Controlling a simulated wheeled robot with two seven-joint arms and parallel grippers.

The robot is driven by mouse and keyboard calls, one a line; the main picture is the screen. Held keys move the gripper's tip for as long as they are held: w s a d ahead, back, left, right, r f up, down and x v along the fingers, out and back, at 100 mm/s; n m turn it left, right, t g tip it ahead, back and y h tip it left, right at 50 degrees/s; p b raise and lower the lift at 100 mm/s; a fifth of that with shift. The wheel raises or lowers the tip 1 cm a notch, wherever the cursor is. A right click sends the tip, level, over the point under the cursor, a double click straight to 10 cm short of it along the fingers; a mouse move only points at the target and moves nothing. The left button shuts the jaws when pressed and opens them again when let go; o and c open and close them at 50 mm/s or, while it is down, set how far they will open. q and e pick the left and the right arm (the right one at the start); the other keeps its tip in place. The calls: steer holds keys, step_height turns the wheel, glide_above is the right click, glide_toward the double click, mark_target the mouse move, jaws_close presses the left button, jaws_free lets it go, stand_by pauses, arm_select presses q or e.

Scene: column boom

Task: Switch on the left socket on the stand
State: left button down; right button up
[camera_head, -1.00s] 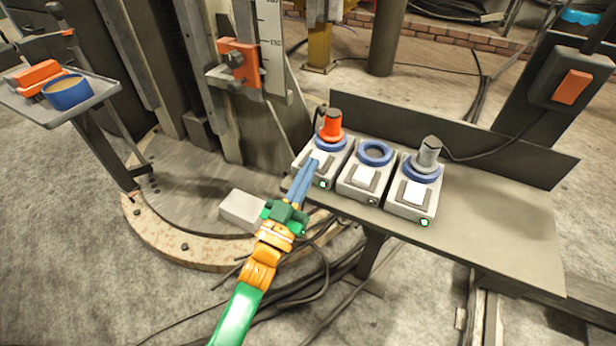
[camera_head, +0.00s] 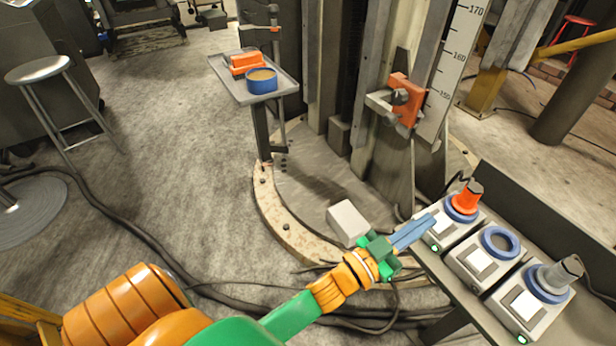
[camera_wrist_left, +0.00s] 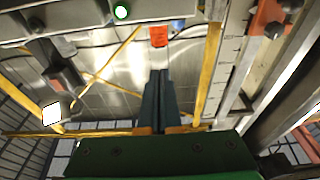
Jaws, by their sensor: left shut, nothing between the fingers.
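Three grey sockets with blue rings stand in a row on the stand (camera_head: 483,325). The left socket (camera_head: 447,236) has an orange-red plug (camera_head: 467,199) in it and a lit green lamp. The middle socket (camera_head: 474,268) has an empty ring. The right socket (camera_head: 527,308) has a grey plug (camera_head: 560,273) and a lit green lamp. My left gripper (camera_head: 430,220) is shut and empty, its blue fingertips at the left socket's front part, hiding its switch. I cannot tell whether they touch.
A pale box (camera_head: 347,223) lies on the round base beside my left gripper. The column carries an orange clamp (camera_head: 404,100) and a scale. A tray (camera_head: 285,86) holds a blue tin and an orange object. Cables run over the floor; a stool (camera_head: 38,69) stands far left.

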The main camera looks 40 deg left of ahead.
arm_select(q)
steer(key=s+a+f+g+y+p, duration=0.2)
steer(key=s+a+f+g+p, duration=0.1)
steer(key=s+f+g+p, duration=0.1)
steer(key=s+a+f+n+g+y+p, duration=0.1)
steer(key=s+a+f+g+y+p, duration=0.1)
steer(key=s+a+f+g+p, duration=0.2)
steer(key=s+a+f+g+y+p, duration=0.2)
steer(key=s+f+p, duration=0.6)
steer(key=s+f, duration=0.4)
steer(key=shift+s+a+f+n+g, duration=0.35)
steer(key=shift+a+g, duration=0.3)
steer(key=shift+g, duration=0.55)
steer(key=shift+r, duration=0.1)
